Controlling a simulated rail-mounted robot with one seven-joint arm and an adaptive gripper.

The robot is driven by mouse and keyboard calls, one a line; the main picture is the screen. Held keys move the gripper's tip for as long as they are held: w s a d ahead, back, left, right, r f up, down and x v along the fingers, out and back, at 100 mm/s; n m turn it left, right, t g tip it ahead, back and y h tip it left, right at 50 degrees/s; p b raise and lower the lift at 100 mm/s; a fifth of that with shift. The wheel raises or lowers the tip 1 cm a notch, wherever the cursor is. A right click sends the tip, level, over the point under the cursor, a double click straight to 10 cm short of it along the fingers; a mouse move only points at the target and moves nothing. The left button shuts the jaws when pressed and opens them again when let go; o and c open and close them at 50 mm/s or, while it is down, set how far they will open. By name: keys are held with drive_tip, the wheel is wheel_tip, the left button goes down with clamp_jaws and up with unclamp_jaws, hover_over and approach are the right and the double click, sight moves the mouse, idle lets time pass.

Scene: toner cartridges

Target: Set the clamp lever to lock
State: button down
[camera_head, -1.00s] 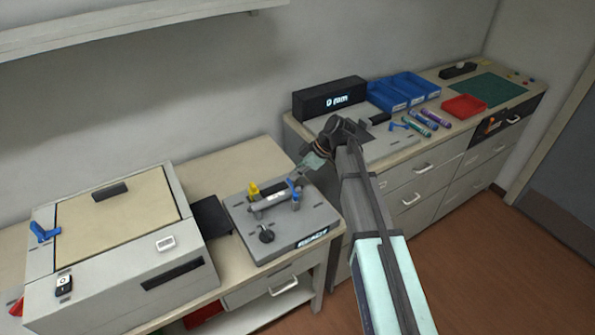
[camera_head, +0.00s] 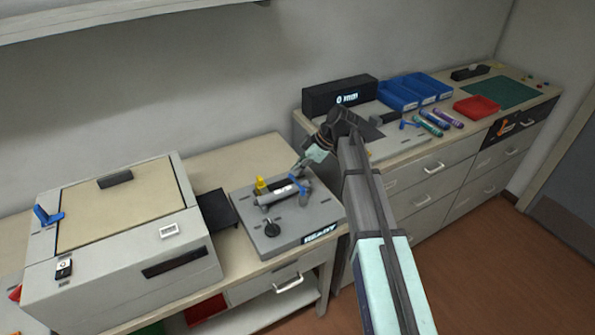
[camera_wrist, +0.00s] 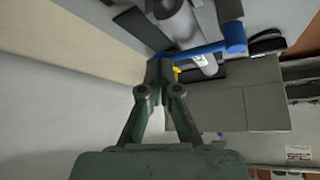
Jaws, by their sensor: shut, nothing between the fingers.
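The blue clamp lever (camera_head: 305,194) is on a grey fixture (camera_head: 318,216) on the near bench. In the wrist view the blue lever (camera_wrist: 208,48) lies across, just right of the fingertips. A grey cylinder (camera_head: 274,197) lies in the fixture, with a yellow part (camera_head: 261,184) at its left end. My gripper (camera_head: 297,172) is shut and empty, just behind the lever; its closed fingertips also show in the wrist view (camera_wrist: 160,72). I cannot tell whether they touch the lever. The fixture's front display (camera_head: 320,234) reads READY.
A black knob (camera_head: 272,229) stands on the fixture's front left. A large box-shaped machine (camera_head: 120,240) with its own blue lever (camera_head: 46,216) is at left. On the right bench are a black display box (camera_head: 339,94), blue bins (camera_head: 413,91), a red tray (camera_head: 477,107) and coloured tubes (camera_head: 438,121).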

drive_tip(key=shift+d, duration=0.15)
drive_tip(key=shift+d, duration=0.65)
